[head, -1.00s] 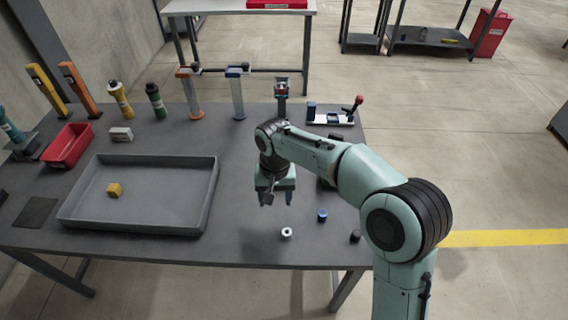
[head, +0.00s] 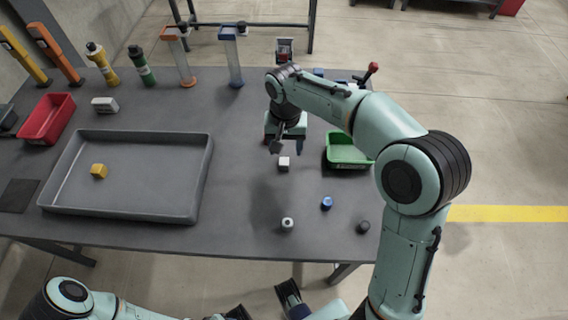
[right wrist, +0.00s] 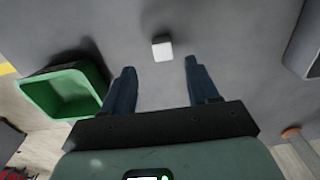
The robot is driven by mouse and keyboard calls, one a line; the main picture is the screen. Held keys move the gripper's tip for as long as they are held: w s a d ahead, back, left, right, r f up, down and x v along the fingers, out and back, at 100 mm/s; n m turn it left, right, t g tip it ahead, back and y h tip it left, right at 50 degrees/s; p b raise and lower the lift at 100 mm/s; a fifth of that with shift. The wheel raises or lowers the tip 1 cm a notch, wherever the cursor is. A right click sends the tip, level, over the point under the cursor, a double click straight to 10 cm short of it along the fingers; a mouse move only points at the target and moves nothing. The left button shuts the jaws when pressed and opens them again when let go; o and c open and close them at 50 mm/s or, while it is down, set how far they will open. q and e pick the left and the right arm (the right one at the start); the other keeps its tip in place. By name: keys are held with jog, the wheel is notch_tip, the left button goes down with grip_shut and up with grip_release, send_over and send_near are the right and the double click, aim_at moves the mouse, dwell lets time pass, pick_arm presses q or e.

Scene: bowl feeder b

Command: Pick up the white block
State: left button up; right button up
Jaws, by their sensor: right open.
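The white block (head: 284,164) is a small cube standing on the dark grey table, just in front of my right gripper (head: 286,147) in the head view. In the right wrist view the white block (right wrist: 162,48) lies just beyond the fingertips, roughly centred across the gap between them (right wrist: 160,68). The right gripper is open and empty, and its fingers do not appear to touch the block. Parts of my left arm and its dark end (head: 288,291) show at the bottom edge of the head view; its jaws are cut off.
A green bin (head: 348,164) stands right of the block. A white cylinder (head: 287,224), a blue one (head: 327,203) and a dark one (head: 363,227) stand nearer the front edge. A large grey tray (head: 130,212) with a yellow cube (head: 99,171) is at left. Table between tray and block is clear.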

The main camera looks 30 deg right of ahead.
aim_at(284, 161)
jog(key=shift+w+a+f+b, duration=0.1)
jog(key=shift+f+b, duration=0.15)
jog(key=shift+f, duration=1.3)
jog(key=shift+w+a+f+b, duration=0.1)
jog(key=shift+f+b, duration=0.15)
jog(key=shift+f, duration=1.3)
grip_shut()
